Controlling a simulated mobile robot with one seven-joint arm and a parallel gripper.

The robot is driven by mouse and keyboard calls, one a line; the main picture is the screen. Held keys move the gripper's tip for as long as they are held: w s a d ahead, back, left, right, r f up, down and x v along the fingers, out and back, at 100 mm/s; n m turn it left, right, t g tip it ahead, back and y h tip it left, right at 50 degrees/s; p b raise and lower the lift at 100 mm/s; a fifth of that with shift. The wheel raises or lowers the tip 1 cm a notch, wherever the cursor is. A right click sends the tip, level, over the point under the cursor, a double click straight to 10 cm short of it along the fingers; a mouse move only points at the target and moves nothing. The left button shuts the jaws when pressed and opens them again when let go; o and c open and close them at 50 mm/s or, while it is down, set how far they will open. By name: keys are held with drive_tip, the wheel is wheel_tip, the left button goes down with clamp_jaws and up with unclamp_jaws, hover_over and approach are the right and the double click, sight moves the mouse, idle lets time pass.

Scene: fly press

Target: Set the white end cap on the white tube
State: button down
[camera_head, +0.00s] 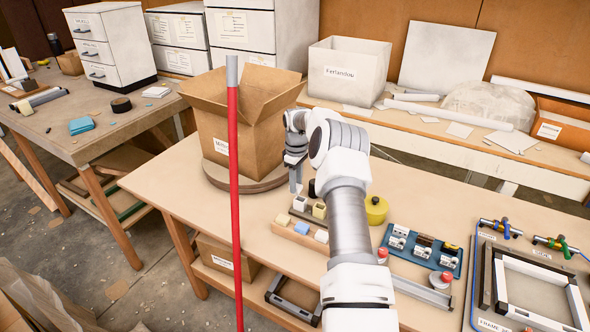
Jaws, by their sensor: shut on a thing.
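My gripper (296,188) points down over the near table, left of my forearm. Its fingers are closed at the small white end cap (300,203), which sits low at the fingertips. I cannot tell whether the cap still touches the dark holder under it. A yellow cap-like piece (319,210) stands just to its right. In front is a wooden block (299,236) with short pieces in a row: a cream one (283,219), a blue one (303,227) and the white tube (321,236) at the right end, beside my arm. The tube's top looks bare.
An open cardboard box (250,125) stands behind left on a round base. A red pole (234,190) rises in front of the table. A yellow round container (376,208) and a blue tray of parts (422,248) lie right of my arm.

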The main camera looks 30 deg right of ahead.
sight(301, 185)
drive_tip(key=shift+w+d+f+b, duration=0.15)
drive_tip(key=shift+d+f+b, duration=0.1)
drive_tip(key=shift+d+f, duration=0.35)
drive_tip(key=shift+w+d+f+b, duration=0.15)
drive_tip(key=shift+d+f+b, duration=0.1)
drive_tip(key=shift+d+f, duration=0.35)
drive_tip(key=shift+a, duration=0.15)
drive_tip(key=shift+f+b, duration=0.95)
drive_tip(key=shift+b, duration=0.2)
idle(1.8)
drive_tip(key=shift+c, duration=1.5)
unclamp_jaws()
drive_tip(key=shift+r, duration=0.1)
wheel_tip(301, 185, up, 7)
drive_tip(key=p, duration=0.3)
drive_tip(key=shift+p, duration=0.3)
